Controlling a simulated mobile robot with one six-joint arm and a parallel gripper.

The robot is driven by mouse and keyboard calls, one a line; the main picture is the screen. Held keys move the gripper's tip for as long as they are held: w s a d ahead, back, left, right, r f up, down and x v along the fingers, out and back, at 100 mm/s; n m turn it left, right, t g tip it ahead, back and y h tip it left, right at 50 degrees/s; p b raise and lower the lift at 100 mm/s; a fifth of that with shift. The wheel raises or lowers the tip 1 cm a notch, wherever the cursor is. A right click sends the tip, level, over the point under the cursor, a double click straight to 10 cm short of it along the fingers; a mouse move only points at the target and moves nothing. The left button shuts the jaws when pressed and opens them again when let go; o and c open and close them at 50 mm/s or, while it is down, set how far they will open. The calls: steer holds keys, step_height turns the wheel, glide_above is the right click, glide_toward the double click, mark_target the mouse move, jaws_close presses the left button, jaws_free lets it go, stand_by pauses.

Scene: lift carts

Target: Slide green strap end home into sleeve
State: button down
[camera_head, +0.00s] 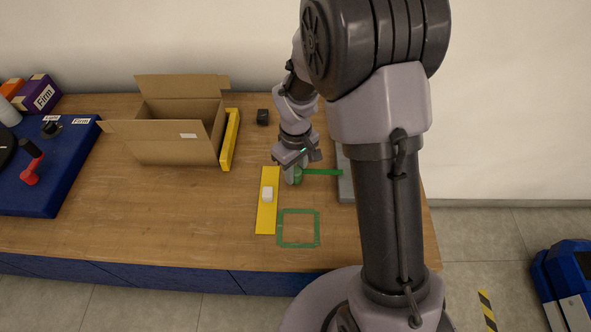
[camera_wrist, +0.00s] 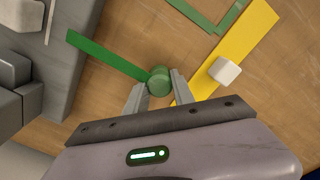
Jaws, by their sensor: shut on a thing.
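A flat green strap (camera_head: 323,172) stretches between my gripper and a grey fixture (camera_head: 346,185); the strap also shows in the wrist view (camera_wrist: 110,56). Its near end meets a green round knob (camera_wrist: 159,80). My gripper (camera_wrist: 160,88) is shut on this knob, one finger on each side; in the head view my gripper (camera_head: 294,177) is low over the table. In the wrist view the strap's far end reaches over the edge of the grey fixture (camera_wrist: 75,60). I cannot make out a sleeve with certainty; my arm hides part of the fixture in the head view.
A yellow strip (camera_head: 266,215) with a white block (camera_head: 267,194) lies just left of my gripper. A green square outline (camera_head: 298,243) is in front. An open cardboard box (camera_head: 175,150), a yellow bar (camera_head: 230,140) and a small black object (camera_head: 263,117) stand behind.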

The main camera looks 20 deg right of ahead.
mark_target(321, 180)
steer(key=shift+d, duration=0.1)
steer(key=d, duration=0.2)
steer(key=s+d, duration=0.1)
steer(key=d, duration=0.1)
steer(key=s+d+p, duration=0.1)
steer(key=d, duration=0.1)
steer(key=shift+d, duration=0.2)
steer(key=c, duration=1.1)
jaws_free()
steer(key=shift+o, duration=0.2)
step_height(321, 180, up, 17)
steer(key=p, duration=0.6)
steer(key=shift+r+p, duration=0.2)
steer(key=shift+p, duration=0.1)
